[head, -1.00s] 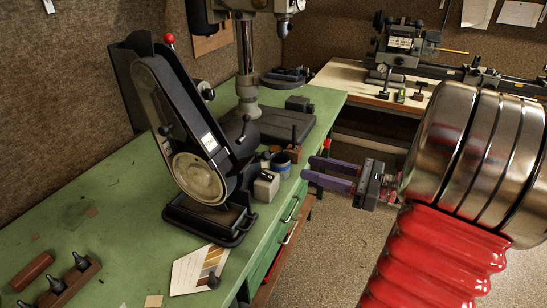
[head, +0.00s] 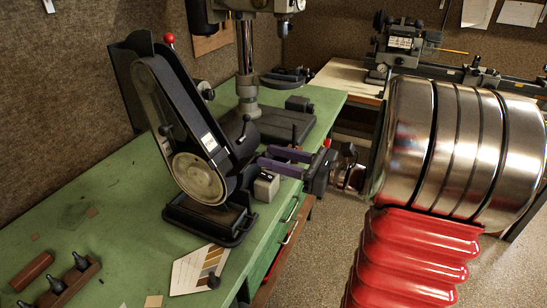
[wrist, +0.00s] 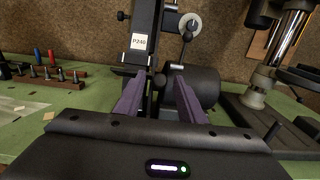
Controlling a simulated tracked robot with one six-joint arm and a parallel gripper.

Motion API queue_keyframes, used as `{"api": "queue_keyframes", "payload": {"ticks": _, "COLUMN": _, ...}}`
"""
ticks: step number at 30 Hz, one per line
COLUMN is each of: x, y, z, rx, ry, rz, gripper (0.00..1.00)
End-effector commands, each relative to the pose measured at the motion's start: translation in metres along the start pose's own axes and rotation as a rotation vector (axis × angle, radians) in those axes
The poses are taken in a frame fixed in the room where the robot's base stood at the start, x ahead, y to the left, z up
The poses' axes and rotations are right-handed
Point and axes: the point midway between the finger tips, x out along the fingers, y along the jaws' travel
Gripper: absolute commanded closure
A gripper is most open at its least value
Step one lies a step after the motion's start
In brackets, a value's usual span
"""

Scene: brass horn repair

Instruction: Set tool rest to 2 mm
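The belt sander (head: 190,125) stands on the green bench, its black frame slanted, with a round pale disc low on its side. In the wrist view the sander (wrist: 145,20) is straight ahead, with a P240 label and a ball-ended lever (wrist: 187,36). A small dark part with a round knob (wrist: 159,80) shows between my fingertips; I cannot tell whether it is the tool rest. The gap at the belt is not readable. My gripper (head: 264,157) has purple fingers, spread apart and pointing at the sander's right side. In the wrist view my gripper (wrist: 160,75) looks empty.
A drill press (head: 247,70) stands behind the sander, its base to the right of my fingers in the wrist view. A small pale box (head: 266,186) sits just below my fingers. A lathe (head: 420,50) is on the far table. The front bench holds a grit card (head: 190,272).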

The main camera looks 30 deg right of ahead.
Motion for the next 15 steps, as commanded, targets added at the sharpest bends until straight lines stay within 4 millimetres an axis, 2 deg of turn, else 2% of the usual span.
{"api": "queue_keyframes", "payload": {"ticks": 11, "x": 0.0037, "y": 0.0001, "z": -0.0001, "rx": 0.0, "ry": 0.0, "rz": 0.0, "gripper": 0.65}}
{"api": "queue_keyframes", "payload": {"ticks": 15, "x": 0.0036, "y": 0.0001, "z": -0.0001, "rx": 0.0, "ry": 0.0, "rz": 0.0, "gripper": 0.75}}
